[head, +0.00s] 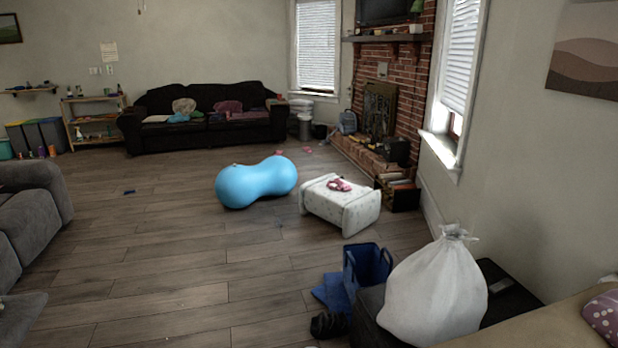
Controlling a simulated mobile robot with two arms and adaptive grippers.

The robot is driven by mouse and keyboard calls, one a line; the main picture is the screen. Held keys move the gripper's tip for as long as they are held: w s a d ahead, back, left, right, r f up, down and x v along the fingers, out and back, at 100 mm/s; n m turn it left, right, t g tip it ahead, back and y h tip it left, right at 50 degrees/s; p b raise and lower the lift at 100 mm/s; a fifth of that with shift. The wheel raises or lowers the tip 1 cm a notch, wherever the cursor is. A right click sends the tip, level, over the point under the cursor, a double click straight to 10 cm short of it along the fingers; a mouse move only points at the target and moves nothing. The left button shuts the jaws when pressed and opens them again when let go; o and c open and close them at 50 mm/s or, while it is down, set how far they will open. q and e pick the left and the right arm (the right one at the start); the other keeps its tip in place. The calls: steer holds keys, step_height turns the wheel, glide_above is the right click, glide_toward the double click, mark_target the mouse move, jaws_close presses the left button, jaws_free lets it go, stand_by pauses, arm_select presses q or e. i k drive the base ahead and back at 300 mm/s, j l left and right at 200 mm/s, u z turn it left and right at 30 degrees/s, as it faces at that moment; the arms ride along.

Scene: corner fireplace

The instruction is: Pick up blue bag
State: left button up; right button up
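A dark blue open-topped bag (368,264) stands upright on the floor in the lower right of the head view. Its lower right part is hidden behind a dark box-like piece and a full white tied sack (437,293). A flat blue piece (331,291) lies on the floor at its left; I cannot tell whether it is joined to the bag. A smaller grey-blue bag or backpack (347,122) sits far off by the fireplace. Neither of my grippers shows in the view.
A blue peanut-shaped ball (256,182) and a white patterned ottoman (341,203) stand mid-floor. Grey sofas (32,205) line the left; a dark couch (205,118) is at the back. A black item (328,325) lies near the bag. The wooden floor (190,255) left of centre is clear.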

mark_target(360, 260)
steer(key=i+j+u, duration=0.15)
steer(key=i, duration=0.8)
steer(key=i+j+u, duration=0.2)
steer(key=i, duration=0.75)
